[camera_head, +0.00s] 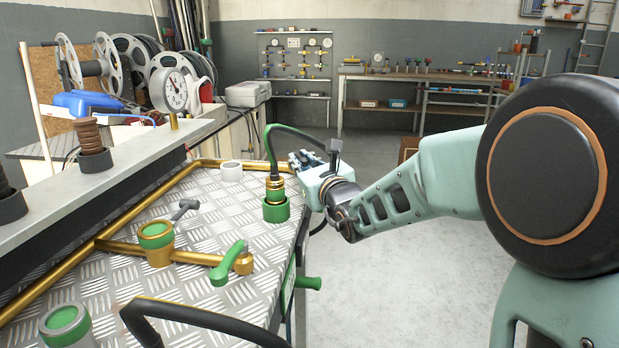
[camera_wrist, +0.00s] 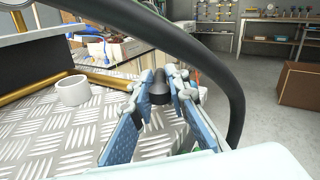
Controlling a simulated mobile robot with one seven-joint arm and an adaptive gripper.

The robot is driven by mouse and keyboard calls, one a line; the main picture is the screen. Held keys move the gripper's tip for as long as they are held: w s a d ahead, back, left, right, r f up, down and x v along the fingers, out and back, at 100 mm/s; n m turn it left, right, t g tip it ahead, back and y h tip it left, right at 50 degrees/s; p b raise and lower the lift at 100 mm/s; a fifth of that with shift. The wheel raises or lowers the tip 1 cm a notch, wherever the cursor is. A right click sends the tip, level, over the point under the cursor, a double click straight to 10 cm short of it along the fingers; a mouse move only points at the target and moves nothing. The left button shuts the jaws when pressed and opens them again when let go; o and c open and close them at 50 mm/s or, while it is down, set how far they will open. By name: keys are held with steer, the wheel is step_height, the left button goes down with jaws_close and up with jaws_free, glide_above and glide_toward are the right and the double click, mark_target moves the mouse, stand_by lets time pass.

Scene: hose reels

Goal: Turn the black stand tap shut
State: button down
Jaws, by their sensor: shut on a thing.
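In the wrist view, a dark, rounded piece, which looks like the handle of the black stand tap (camera_wrist: 160,90), sits between my fingertips. My gripper (camera_wrist: 162,98) has its two blue-padded fingers closed around this piece. In the head view, my gripper (camera_head: 302,161) is at the far right corner of the metal-plate bench, right of a green and brass fitting (camera_head: 275,190). The tap's body is hidden behind my gripper there. How far the handle is turned cannot be told.
A black hose (camera_head: 300,131) arches from the brass fitting over my gripper and passes close to the wrist camera (camera_wrist: 236,95). A grey lever tap (camera_head: 184,209), a green lever tap (camera_head: 232,262) and a white ring (camera_head: 231,171) stand on the bench. Open floor lies to the right.

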steer(key=shift+b, duration=0.55)
steer(key=c, duration=2)
jaws_free()
steer(key=shift+h, duration=0.3)
steer(key=shift+v, duration=3.75)
steer(key=shift+c, duration=0.4)
